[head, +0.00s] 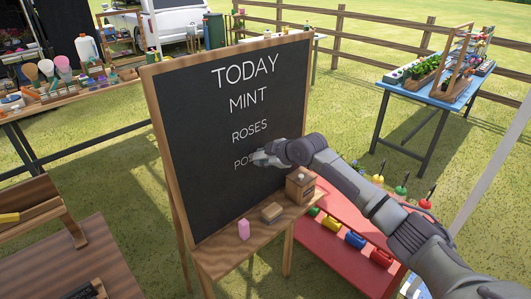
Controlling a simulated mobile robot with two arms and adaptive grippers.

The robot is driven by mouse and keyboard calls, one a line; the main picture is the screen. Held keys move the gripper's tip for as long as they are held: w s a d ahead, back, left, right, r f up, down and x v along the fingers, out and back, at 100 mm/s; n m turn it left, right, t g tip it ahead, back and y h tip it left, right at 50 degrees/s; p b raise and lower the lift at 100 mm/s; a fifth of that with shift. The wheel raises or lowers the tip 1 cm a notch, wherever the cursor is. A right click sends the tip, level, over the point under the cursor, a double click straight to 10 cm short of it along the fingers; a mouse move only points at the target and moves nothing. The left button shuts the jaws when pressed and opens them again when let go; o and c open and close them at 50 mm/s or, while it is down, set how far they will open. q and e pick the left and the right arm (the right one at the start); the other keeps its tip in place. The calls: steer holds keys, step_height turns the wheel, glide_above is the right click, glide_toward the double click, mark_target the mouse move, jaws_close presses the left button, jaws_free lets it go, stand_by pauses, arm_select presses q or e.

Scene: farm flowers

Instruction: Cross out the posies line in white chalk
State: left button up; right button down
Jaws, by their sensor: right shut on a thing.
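The blackboard (215,110) stands upright in a wooden frame. White lettering on it reads TODAY, MINT and ROSES, with a posies line (241,163) below. Only the first letters of that line show; my right gripper hides the rest. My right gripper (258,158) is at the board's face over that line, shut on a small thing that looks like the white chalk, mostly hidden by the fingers. I cannot tell whether it touches the board. No stroke shows across the visible letters. My left gripper is not in view.
The easel's ledge (225,262) holds a pink block (243,229), an eraser-like block (271,212) and a wooden box (300,187). A red stand (335,262) with colourful cans is behind right. A blue table (437,97) with plants stands farther back.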

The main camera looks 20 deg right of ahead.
steer(key=shift+s+a+r+p, duration=0.15)
steer(key=shift+s+a+p, duration=0.1)
steer(key=shift+a+p, duration=0.45)
steer(key=shift+s+a, duration=0.25)
steer(key=shift+a, duration=0.4)
steer(key=shift+s+a+p, duration=0.25)
steer(key=shift+a+p, duration=0.5)
steer(key=shift+p, duration=0.2)
steer(key=shift+s+a+p, duration=0.3)
steer(key=shift+a+p, duration=0.15)
steer(key=shift+a, duration=0.4)
steer(key=shift+s+a+p, duration=0.3)
steer(key=shift+a+p, duration=0.45)
steer(key=shift+a, duration=0.1)
steer(key=shift+s+a, duration=0.2)
steer(key=shift+a, duration=0.4)
steer(key=shift+d, duration=0.1)
